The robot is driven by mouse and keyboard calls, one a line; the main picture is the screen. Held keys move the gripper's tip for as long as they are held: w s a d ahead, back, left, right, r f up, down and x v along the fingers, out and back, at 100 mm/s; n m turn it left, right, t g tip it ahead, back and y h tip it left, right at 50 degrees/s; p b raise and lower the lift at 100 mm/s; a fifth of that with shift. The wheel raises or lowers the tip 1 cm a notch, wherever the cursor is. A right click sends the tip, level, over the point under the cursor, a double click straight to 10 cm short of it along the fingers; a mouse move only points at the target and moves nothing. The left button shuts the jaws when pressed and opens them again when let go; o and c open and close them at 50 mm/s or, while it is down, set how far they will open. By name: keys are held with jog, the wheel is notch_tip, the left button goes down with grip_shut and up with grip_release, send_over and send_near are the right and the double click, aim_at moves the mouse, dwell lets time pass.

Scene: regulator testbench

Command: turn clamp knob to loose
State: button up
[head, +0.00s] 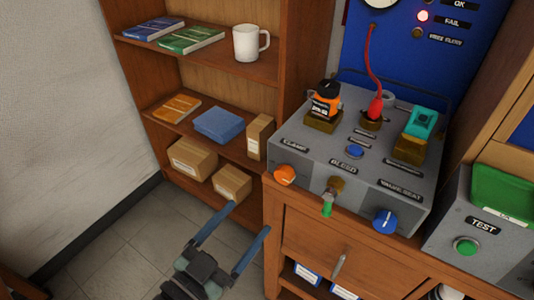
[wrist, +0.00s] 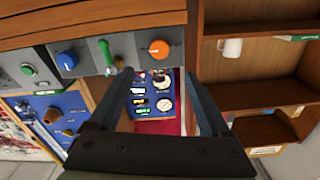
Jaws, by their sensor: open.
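The orange clamp knob (head: 285,175) sits on the front face of the grey test bench (head: 330,187), at its left end below the CLAMP label. It also shows in the wrist view (wrist: 158,49), just above the gap between the fingers. My gripper (head: 249,219) is open and empty, in front of the bench and lower left of the knob in the head view. Its fingers are apart from the knob. The knob's pointer setting is too small to read.
A green-tipped lever (head: 327,205) and a blue knob (head: 386,221) are right of the clamp knob. A regulator with an orange band (head: 325,100) stands on the bench top. A wooden shelf (head: 215,75) is at left. Open floor (head: 110,250) lies below it.

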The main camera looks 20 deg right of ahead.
aim_at(281, 178)
jog(key=p+x, duration=0.1)
jog(key=x, duration=1.1)
jog(key=shift+w+d+p, duration=0.2)
jog(key=shift+d+p, duration=0.15)
jog(key=shift+p, duration=0.05)
grip_shut()
